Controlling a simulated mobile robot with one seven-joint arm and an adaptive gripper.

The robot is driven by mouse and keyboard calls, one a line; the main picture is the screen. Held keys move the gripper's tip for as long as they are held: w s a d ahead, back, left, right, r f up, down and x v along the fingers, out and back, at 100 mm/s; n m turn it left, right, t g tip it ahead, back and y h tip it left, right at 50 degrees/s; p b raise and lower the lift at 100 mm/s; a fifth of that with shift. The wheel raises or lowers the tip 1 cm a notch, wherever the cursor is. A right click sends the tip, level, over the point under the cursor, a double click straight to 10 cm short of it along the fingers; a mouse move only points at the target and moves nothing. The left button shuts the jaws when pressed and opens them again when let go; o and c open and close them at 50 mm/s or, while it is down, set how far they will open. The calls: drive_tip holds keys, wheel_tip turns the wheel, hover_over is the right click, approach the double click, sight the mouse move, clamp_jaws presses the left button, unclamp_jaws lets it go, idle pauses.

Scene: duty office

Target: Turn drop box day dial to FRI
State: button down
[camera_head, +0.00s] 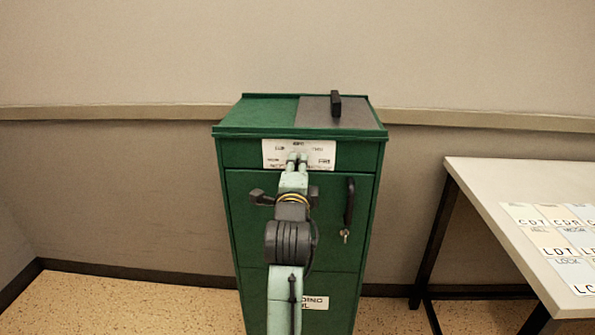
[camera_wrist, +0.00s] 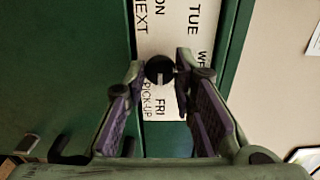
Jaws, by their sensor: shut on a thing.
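The green drop box (camera_head: 247,225) stands against the wall, with a white day plate (camera_head: 319,153) near the top of its front. In the wrist view the plate (camera_wrist: 160,30) shows TUE, FRI and partly hidden day words. The black round day dial (camera_wrist: 159,70) sits on the plate between my fingertips, with a small pale mark on its face. FRI is printed just below the dial in that view.
A black handle (camera_head: 349,200) and keys (camera_head: 345,235) are right of my arm on the box front. A grey lid with a black grip (camera_head: 336,103) is on top. A table (camera_head: 490,180) with lettered cards (camera_head: 550,240) stands at the right. The floor left of the box is clear.

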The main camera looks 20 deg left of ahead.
idle(0.4)
drive_tip(key=c, duration=1.3)
unclamp_jaws()
drive_tip(key=shift+c, duration=0.2)
drive_tip(key=v, duration=0.7)
drive_tip(key=shift+s, duration=0.3)
drive_tip(key=shift+d+r, duration=0.1)
